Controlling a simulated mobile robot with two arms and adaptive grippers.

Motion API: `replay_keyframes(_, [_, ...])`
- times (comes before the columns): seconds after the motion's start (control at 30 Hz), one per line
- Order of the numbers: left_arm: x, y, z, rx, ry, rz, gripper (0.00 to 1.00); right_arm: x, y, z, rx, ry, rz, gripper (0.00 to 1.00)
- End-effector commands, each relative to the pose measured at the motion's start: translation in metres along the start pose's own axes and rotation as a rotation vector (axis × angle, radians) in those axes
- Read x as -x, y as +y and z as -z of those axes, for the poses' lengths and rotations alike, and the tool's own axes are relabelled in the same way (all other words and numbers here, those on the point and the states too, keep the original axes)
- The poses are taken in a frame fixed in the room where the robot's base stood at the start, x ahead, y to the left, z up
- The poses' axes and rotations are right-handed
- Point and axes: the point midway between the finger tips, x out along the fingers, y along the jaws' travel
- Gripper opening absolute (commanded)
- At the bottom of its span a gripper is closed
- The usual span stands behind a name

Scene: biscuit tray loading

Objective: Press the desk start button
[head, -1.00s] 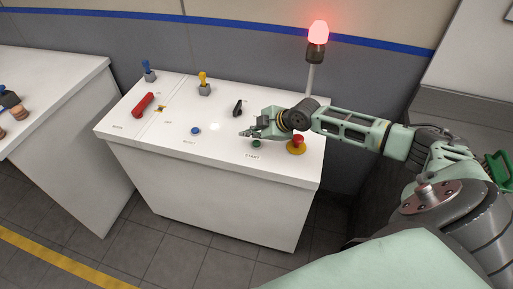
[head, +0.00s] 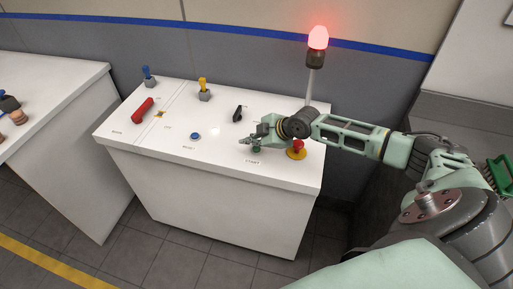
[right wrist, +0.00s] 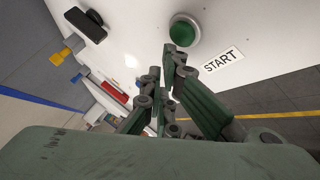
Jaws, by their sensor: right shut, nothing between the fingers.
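The green start button (right wrist: 186,29) sits on the white desk (head: 216,165), beside a label reading START (head: 252,162). In the head view, the button (head: 256,149) shows just below my right gripper (head: 244,143). My right gripper is shut and empty. In the right wrist view its fingertips (right wrist: 172,52) are close to the button's edge. I cannot tell whether they touch it. My left gripper is not in view.
A red mushroom button on a yellow base (head: 297,150) stands right of the start button, under my arm. A black switch (head: 238,114), blue button (head: 195,136), red handle (head: 143,110), yellow lever (head: 204,88) and blue lever (head: 149,75) are on the desk. A red beacon (head: 317,40) glows behind.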

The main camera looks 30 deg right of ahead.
Motion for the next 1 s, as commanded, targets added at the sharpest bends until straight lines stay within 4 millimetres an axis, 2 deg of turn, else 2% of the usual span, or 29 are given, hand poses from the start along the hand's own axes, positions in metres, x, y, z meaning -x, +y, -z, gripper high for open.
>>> replay_keyframes(1.0, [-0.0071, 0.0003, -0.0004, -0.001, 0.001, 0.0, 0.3, -0.0056, -0.0041, -0.0042, 0.0, 0.0, 0.0, 0.0])
